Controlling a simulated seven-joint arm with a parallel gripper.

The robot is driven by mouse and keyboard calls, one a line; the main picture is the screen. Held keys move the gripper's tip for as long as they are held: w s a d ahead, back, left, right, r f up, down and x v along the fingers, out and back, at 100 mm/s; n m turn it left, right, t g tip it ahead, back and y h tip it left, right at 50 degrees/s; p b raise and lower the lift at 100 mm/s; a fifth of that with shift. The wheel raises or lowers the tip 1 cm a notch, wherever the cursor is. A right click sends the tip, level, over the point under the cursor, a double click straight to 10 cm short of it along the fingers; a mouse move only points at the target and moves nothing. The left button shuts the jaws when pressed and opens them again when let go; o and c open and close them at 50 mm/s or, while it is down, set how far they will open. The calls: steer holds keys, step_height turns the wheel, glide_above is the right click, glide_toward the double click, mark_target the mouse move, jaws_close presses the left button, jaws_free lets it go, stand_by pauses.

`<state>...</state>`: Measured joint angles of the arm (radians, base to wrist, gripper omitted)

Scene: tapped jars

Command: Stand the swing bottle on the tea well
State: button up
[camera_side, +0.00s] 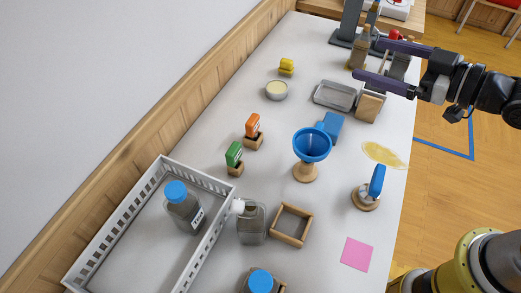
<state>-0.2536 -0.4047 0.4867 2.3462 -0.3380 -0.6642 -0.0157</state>
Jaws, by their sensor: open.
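My gripper (367,58) is at the upper right with its two purple fingers apart, pointing left. A brownish bottle (361,50) with a narrow neck stands upright at the fingertips, between them in the picture; it looks like the swing bottle. I cannot tell whether a finger touches it. No tea well can be told apart by a label. An empty square wooden frame (277,240) lies at the lower middle, and a wooden block (369,108) sits below the gripper in the picture; either might be a well.
A white slotted crate (134,190) holds a blue-capped jar (183,207). A tapped glass jar (252,224) stands beside it. A blue funnel (312,145), a metal tray (335,95), a yellowish spill (385,154) and a pink square (356,254) occupy the table. Grey equipment stands behind the bottle.

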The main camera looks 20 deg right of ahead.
steer(key=s+a+f+n+g+y, duration=0.3)
steer(key=a+f+y, duration=0.1)
steer(key=a+f, duration=0.4)
steer(key=n+g+y, duration=0.1)
steer(key=n+g, duration=0.2)
steer(key=g, duration=0.3)
glide_toward(249, 222)
steer(key=d+f, duration=0.4)
steer(key=f, duration=0.1)
steer(key=x, duration=0.8)
steer(key=shift+r, duration=0.2)
steer(key=shift+m+t+y, duration=0.3)
steer(key=shift+w+r+x, duration=0.1)
steer(key=shift+r+x, duration=0.05)
steer(key=shift+x, duration=1.35)
steer(key=shift+w+r+x, duration=0.15)
steer(key=shift+x, duration=1.35)
jaws_close()
